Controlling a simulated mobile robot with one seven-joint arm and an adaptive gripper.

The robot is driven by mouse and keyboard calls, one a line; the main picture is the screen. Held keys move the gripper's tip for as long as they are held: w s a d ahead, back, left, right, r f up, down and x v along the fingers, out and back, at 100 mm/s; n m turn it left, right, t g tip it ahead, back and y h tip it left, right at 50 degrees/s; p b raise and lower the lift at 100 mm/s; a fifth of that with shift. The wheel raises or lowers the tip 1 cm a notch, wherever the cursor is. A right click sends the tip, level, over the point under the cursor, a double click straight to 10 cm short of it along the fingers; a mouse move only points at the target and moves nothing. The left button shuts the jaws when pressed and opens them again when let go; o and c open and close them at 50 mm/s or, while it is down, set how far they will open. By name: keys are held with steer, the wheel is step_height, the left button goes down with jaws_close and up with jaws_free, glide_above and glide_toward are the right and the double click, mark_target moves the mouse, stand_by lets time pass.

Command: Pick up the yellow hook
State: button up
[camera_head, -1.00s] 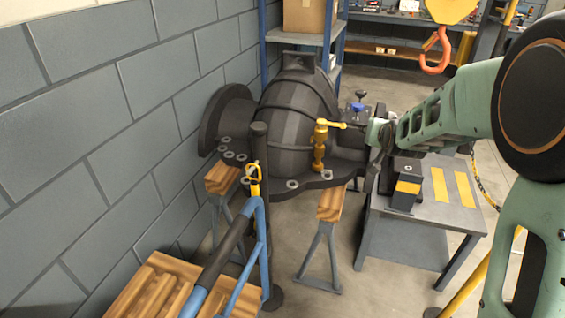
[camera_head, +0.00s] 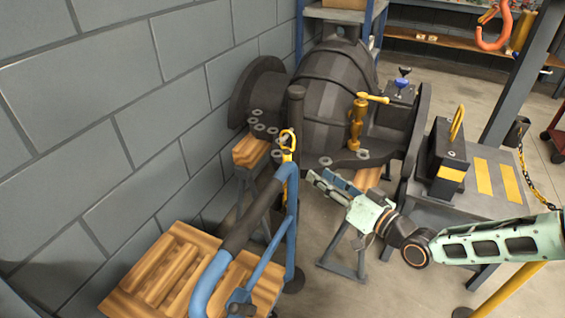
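The exact depth between gripper and hook is hard to judge.
The dark post (camera_head: 296,220) and blue handle (camera_head: 217,268) stand beside the hook. A dark casing (camera_head: 335,95) with a yellow valve (camera_head: 358,120) sits behind. A wooden pallet (camera_head: 165,275) lies front left. A grey table (camera_head: 490,195) is at right.

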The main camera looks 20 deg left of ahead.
mark_target(287, 154)
steer(key=shift+y, duration=0.3)
steer(key=x, duration=0.3)
steer(key=r+b+x, duration=0.1)
steer(key=x, duration=0.3)
steer(key=b+x, duration=0.1)
steer(key=x, duration=0.2)
steer(key=shift+w+a+r, duration=0.2)
steer(key=shift+a, duration=0.15)
jaws_close()
